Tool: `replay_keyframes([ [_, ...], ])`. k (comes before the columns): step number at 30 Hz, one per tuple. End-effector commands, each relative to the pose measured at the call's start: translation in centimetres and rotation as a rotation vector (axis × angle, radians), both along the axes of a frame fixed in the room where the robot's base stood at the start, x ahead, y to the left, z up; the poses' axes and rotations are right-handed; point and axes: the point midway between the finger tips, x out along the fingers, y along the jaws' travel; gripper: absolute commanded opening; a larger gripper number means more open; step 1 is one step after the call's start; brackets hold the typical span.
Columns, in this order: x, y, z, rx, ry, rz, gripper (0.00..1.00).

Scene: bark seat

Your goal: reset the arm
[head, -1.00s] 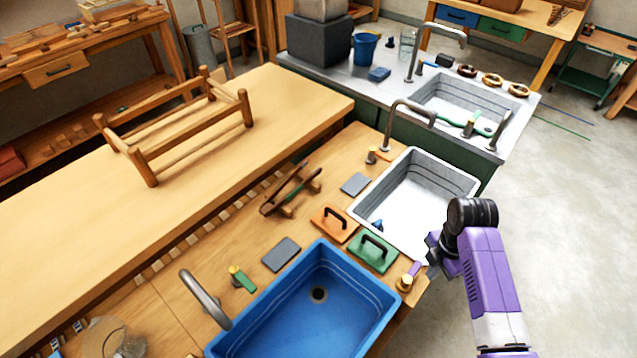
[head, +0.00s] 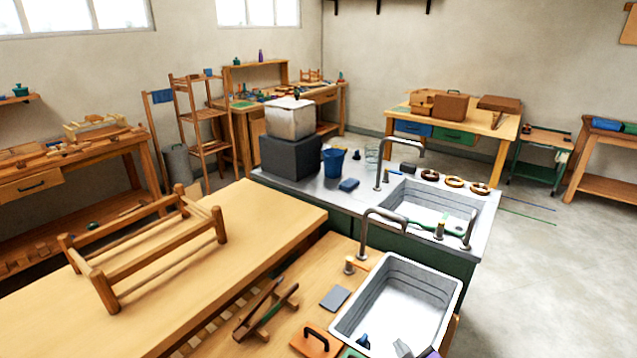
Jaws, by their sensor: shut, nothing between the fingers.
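My gripper's fingers cannot be made out in the head view. At the bottom edge, over the near end of the white sink (head: 383,300), a small grey shape and a purple sliver show. They may be part of my arm, but too little shows to tell. The rest of the arm is out of the picture.
A wooden frame (head: 107,283) stands on the long light bench (head: 245,225) at left. A tall curved tap (head: 362,235) rises behind the white sink. Beyond are a grey counter (head: 318,187) with a blue cup (head: 333,161) and a second sink (head: 425,205). Open floor (head: 545,270) lies right.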

Motion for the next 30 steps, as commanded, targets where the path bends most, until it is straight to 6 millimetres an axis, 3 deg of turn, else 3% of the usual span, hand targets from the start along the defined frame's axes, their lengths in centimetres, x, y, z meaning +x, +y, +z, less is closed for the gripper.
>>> replay_keyframes([
  [1,-2.0,0.5,-0.2,0.068,-0.039,-0.041,0.00],
  [7,-9.1,0.8,1.7,0.320,-0.207,-0.185,0.00],
  [15,-20.0,-0.2,4.9,0.557,-0.363,-0.296,0.00],
  [24,-31.3,-1.3,8.6,0.672,-0.426,-0.328,0.00],
  [30,-37.4,-1.7,9.4,0.636,-0.358,-0.317,0.00],
])
